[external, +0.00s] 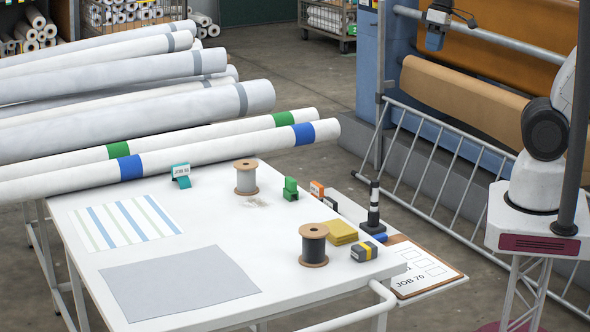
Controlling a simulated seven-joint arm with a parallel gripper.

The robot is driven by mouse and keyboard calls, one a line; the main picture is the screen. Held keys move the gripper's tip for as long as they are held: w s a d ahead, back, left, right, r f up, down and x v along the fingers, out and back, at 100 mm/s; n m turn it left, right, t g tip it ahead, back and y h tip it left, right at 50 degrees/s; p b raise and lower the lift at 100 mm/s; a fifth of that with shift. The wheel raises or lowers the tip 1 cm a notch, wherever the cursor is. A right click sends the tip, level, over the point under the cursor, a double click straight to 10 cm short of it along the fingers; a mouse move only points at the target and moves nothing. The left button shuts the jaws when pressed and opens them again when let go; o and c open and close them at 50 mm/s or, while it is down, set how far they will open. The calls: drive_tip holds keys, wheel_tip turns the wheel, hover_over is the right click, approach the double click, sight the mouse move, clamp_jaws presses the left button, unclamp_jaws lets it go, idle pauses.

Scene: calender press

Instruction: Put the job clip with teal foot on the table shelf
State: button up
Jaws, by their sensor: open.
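The job clip with teal foot (181,172) stands on the white table near its back edge, just in front of the long rolls; its upper part is a white label with dark lettering. A small shelf (437,290) juts out low at the table's right end and carries a clipboard (459,272) with a sheet reading JOB 70. I take this as the table shelf. My gripper (436,44) hangs at the top of the view, far to the right of and above the clip. It is open, with nothing visible in it; its fingers are small and hard to make out.
On the table (215,230) are a green clip (290,190), an orange clip (317,189), two spools (313,246), yellow pads (341,233), a grey-yellow block (364,252) and flat sheets. A black banded post (374,210) stands at the right edge. Long rolls (230,150) border the back.

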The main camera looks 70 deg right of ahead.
drive_tip(key=w+a+f+m+g+y, duration=0.1)
drive_tip(key=w+a+m+y, duration=0.3)
drive_tip(key=w, duration=0.5)
drive_tip(key=w+a+f+m+y, duration=0.1)
drive_tip(key=w+a+y, duration=0.1)
drive_tip(key=w+a, duration=0.6)
drive_tip(key=m+t+y, duration=0.7)
drive_tip(key=m+t, duration=0.2)
drive_tip(key=m, duration=0.7)
hover_over(192, 164)
drive_tip(key=s+d, duration=0.3)
drive_tip(key=s, duration=0.6)
wheel_tip(192, 164, down, 23)
drive_tip(key=w+f+m+t, duration=0.1)
drive_tip(key=w+f, duration=0.1)
drive_tip(key=f, duration=0.1)
drive_tip(key=w+d+f+m+t+h, duration=0.1)
drive_tip(key=w+f+m, duration=0.1)
drive_tip(key=f, duration=0.1)
drive_tip(key=w+f+m+t+h, duration=0.1)
drive_tip(key=w+f, duration=0.1)
drive_tip(key=f, duration=0.1)
drive_tip(key=shift+d, duration=0.3)
drive_tip(key=shift+x, duration=1.25)
drive_tip(key=shift+x, duration=2.6)
